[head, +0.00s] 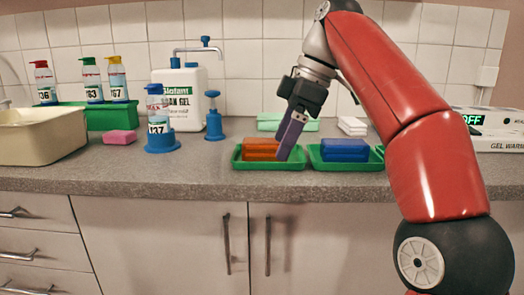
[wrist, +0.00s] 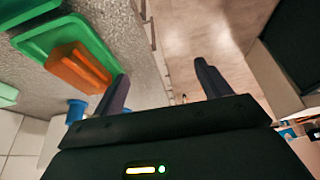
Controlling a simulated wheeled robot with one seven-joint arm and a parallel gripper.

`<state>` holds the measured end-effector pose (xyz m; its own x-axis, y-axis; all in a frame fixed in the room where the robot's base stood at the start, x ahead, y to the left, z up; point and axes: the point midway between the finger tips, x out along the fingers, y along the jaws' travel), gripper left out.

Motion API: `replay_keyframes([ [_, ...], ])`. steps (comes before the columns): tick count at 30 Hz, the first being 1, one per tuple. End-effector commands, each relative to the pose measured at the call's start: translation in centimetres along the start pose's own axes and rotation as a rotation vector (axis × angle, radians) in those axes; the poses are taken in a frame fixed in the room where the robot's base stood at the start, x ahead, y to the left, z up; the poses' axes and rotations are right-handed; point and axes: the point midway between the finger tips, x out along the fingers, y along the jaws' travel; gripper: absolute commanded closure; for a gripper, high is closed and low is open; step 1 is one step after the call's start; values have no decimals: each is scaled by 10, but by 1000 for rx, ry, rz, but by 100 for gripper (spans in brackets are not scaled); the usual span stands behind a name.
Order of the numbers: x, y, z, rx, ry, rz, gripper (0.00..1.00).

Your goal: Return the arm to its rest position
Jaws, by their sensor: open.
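My gripper (head: 291,135) is at the end of my red arm, in front of the green tray (head: 268,166) that holds an orange block (head: 261,149). In the wrist view my gripper (wrist: 160,85) has its two dark fingers wide apart with nothing between them. The orange block also shows in the wrist view (wrist: 80,68), on its green tray (wrist: 38,42), to the left of the fingers. In the head view the fingers overlap the block's right end; I cannot tell their exact distance from it.
A second green tray (head: 318,162) with a blue block (head: 345,149) stands to the right. A blue stand holds a bottle (head: 157,112) at the left, near a pink block (head: 120,137), a cream basin (head: 40,142) and a gel jug (head: 190,92). The wrist view shows floor (wrist: 205,35) beyond the counter.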

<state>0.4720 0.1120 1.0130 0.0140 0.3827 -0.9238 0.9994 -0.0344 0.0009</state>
Motion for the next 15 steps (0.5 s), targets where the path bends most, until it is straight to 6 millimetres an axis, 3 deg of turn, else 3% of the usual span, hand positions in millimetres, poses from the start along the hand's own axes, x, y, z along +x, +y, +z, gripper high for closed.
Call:
replay_keyframes([
  [15, 34, -19, -11, 210, -110, 88, 24],
])
